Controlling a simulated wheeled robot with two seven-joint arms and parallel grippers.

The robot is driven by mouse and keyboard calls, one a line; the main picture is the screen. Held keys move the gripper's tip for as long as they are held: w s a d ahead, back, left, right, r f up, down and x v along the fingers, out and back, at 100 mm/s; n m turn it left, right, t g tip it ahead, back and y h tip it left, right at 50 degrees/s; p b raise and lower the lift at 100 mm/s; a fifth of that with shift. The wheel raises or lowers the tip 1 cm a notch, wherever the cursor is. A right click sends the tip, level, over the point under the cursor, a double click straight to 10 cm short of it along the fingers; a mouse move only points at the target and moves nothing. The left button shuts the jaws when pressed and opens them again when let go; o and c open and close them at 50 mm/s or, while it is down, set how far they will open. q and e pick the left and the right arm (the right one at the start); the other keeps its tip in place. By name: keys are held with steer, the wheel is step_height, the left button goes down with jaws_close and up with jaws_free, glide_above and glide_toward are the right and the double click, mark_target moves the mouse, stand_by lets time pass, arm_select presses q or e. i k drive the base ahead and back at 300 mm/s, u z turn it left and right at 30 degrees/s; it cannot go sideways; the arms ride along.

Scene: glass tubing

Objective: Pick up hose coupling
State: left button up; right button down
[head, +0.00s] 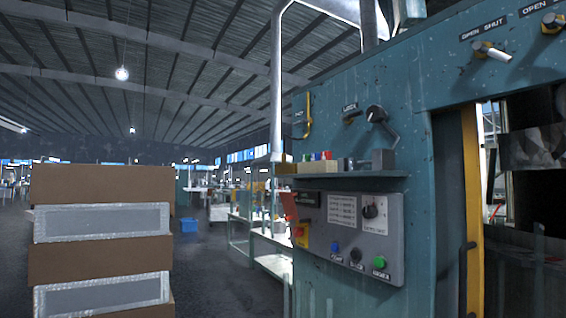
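I cannot make out a hose coupling for certain in the head view. Several small items stand on a narrow shelf (352,175) on the side of a teal machine (440,90). Among them are a beige block (318,167), small red and blue pieces behind it, and a dark grey block (383,159) at the right end. They are too small to name surely. Neither of my grippers is in view.
Below the shelf is a grey control panel (352,235) with knobs and buttons. Stacked brown boxes and grey crates (100,222) stand at the left. A blue bin (189,225) sits on the floor beyond. Open floor lies between the stack and the machine.

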mark_target(284, 156)
steer(key=z, duration=0.25)
steer(key=i, duration=0.95)
steer(key=z, duration=0.35)
